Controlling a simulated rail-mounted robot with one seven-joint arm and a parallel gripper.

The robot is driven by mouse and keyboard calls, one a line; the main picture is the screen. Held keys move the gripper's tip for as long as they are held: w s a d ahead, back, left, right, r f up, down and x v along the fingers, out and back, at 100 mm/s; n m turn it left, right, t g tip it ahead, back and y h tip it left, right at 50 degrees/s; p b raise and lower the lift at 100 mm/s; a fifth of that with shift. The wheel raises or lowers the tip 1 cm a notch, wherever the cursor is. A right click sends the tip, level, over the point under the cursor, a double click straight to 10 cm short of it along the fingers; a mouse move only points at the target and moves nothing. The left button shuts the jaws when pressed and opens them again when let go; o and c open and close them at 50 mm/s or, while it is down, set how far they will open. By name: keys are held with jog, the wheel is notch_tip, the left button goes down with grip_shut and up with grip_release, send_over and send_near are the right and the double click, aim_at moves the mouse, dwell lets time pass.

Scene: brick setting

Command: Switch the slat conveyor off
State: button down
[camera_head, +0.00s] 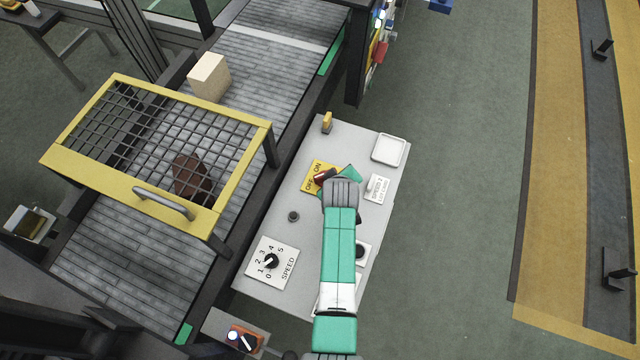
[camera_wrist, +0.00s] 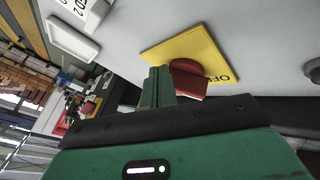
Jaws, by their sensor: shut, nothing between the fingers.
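The slat conveyor (camera_head: 120,262) runs diagonally across the left of the head view. Its control panel (camera_head: 250,215) lies beside it. On the panel is a yellow ON/OFF plate (camera_head: 309,184) with a red switch handle (camera_head: 325,175), partly covered by my gripper (camera_head: 349,172) in the head view. In the wrist view the red handle (camera_wrist: 189,78) stands on the yellow plate (camera_wrist: 190,50), with the OFF lettering partly visible. My gripper's green fingers (camera_wrist: 158,84) are together and empty, right beside the handle. I cannot tell whether they touch it.
A speed dial (camera_head: 271,261), a small black knob (camera_head: 293,216), a second speed switch (camera_head: 376,188) and a white tray (camera_head: 389,149) share the panel. A yellow mesh guard (camera_head: 240,190) covers a brown lump (camera_head: 190,176) on the conveyor. A beige block (camera_head: 209,77) lies beyond.

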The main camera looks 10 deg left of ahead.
jog(key=shift+w+d, duration=0.2)
jog(key=shift+w, duration=0.2)
dwell(0.6)
jog(key=s+d+p, duration=0.1)
jog(key=s+d+r+p, duration=0.1)
jog(key=s+p, duration=0.1)
jog(key=s, duration=0.1)
jog(key=shift+d+r, duration=0.25)
jog(key=shift+d, duration=0.15)
jog(key=s+d+r+p, duration=0.1)
jog(key=d+r, duration=0.3)
jog(key=r, duration=0.2)
jog(key=shift+s+d+r, duration=0.25)
jog(key=shift+s+d, duration=0.15)
